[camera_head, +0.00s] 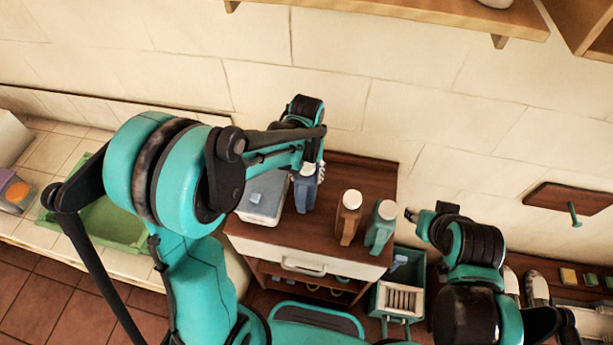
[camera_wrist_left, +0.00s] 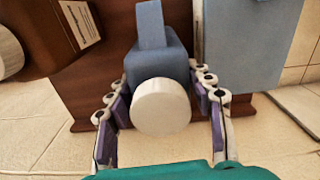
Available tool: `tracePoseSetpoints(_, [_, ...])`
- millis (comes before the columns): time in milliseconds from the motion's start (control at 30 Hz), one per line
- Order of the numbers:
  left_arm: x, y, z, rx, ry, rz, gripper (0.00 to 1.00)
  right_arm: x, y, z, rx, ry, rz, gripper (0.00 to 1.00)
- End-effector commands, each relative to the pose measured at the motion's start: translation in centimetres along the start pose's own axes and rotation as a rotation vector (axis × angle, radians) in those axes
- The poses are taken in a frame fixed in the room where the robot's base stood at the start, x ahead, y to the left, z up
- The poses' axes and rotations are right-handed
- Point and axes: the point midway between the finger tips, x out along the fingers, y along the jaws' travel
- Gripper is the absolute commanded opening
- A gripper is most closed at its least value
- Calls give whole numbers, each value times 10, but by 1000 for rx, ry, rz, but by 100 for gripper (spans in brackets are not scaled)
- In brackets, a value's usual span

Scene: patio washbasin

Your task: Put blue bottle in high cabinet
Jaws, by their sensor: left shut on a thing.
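The blue bottle (camera_head: 304,194) stands on the dark wooden top of the low cabinet (camera_head: 345,172), left of a brown bottle. In the left wrist view the blue bottle (camera_wrist_left: 157,65) shows its white cap (camera_wrist_left: 161,107) between the two purple-padded fingers. My left gripper (camera_head: 309,171) is shut on the blue bottle near its capped end. My right gripper (camera_head: 424,217) is at the right of the low cabinet, away from the bottles; its jaws are too small to read. A wooden cabinet (camera_head: 590,22) shows partly at the top right corner.
A brown bottle (camera_head: 348,216) and a teal bottle (camera_head: 381,225) stand close on the right. A pale box with a blue item (camera_head: 262,196) is on the left. A wooden wall shelf (camera_head: 400,10) runs along the top. A small wall shelf (camera_head: 560,196) is at right.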

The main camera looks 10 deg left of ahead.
Motion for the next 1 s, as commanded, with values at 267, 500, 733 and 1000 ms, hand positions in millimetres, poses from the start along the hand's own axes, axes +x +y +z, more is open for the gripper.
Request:
tracePoseSetpoints(267, [10,0,0,0,0,0,0,1,0,1,0,0,0,40])
tracePoseSetpoints(500, [14,0,0,0,0,0,0,5,0,3,0,0,0,40])
tracePoseSetpoints(733, [13,0,0,0,0,0,73,3,0,2,0,0,0,40])
tracePoseSetpoints(1000, [6,0,0,0,0,0,73,0,0,0,0,0,0,40])
